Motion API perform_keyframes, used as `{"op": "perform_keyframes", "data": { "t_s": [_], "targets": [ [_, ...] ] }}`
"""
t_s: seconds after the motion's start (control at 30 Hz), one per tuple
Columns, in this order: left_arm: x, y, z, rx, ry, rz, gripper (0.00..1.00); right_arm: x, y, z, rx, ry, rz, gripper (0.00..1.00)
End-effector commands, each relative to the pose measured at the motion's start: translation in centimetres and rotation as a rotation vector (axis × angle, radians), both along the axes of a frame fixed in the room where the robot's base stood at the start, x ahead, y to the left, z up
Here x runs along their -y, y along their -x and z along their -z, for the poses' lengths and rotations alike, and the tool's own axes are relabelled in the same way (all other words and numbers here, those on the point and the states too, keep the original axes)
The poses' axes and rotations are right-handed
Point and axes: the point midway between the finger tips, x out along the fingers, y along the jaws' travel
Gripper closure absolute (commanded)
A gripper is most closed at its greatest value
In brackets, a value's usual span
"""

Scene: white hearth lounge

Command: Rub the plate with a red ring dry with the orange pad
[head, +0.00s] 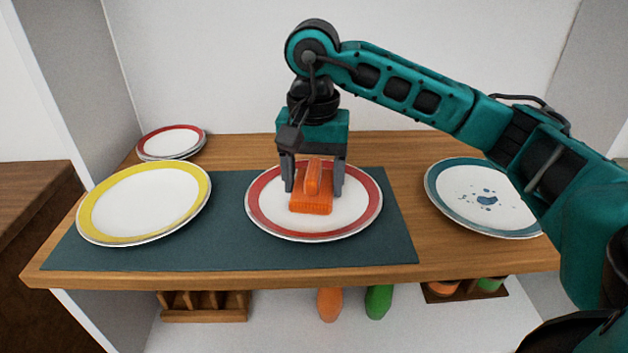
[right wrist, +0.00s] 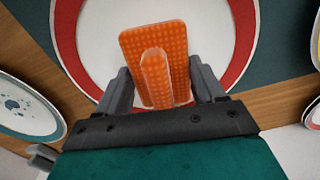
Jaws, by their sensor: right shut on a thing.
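The plate with a red ring (head: 348,213) lies on the dark mat in the middle of the shelf. It also shows in the right wrist view (right wrist: 238,45). I see no water marks on its visible part. My right gripper (head: 314,182) is shut on the handle of the orange pad (head: 311,205), above the plate's middle. The pad's flat base is at the plate's white surface; I cannot tell for certain whether it touches. In the right wrist view the dotted orange pad (right wrist: 182,50) sits between both fingers. My left gripper is not in view.
A yellow-ringed plate (head: 147,203) lies on the mat's (head: 230,250) left part. A blue-ringed plate (head: 460,185) with blue spots lies at the right. Stacked plates (head: 172,140), the top one red-ringed, stand back left. Below hang orange (head: 329,304) and green (head: 378,302) things.

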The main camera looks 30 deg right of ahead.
Motion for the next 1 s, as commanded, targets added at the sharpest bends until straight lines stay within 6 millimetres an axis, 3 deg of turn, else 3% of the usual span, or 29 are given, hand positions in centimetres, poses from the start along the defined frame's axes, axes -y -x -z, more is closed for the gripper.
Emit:
{"op": "perform_keyframes", "data": {
  "t_s": [0.27, 0.8, 1.0],
  "targets": [
    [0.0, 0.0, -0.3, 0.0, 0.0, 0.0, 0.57, 0.1, 0.0, -0.3, 0.0, 0.003, 0.004, 0.6],
    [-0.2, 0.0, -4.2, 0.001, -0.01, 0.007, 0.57, 0.0, 0.0, -5.6, 0.002, 0.001, 0.002, 0.6],
    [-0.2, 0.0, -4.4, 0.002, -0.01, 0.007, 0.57, 0.0, 0.0, -6.0, 0.0, 0.001, 0.002, 0.6]
  ]
}}
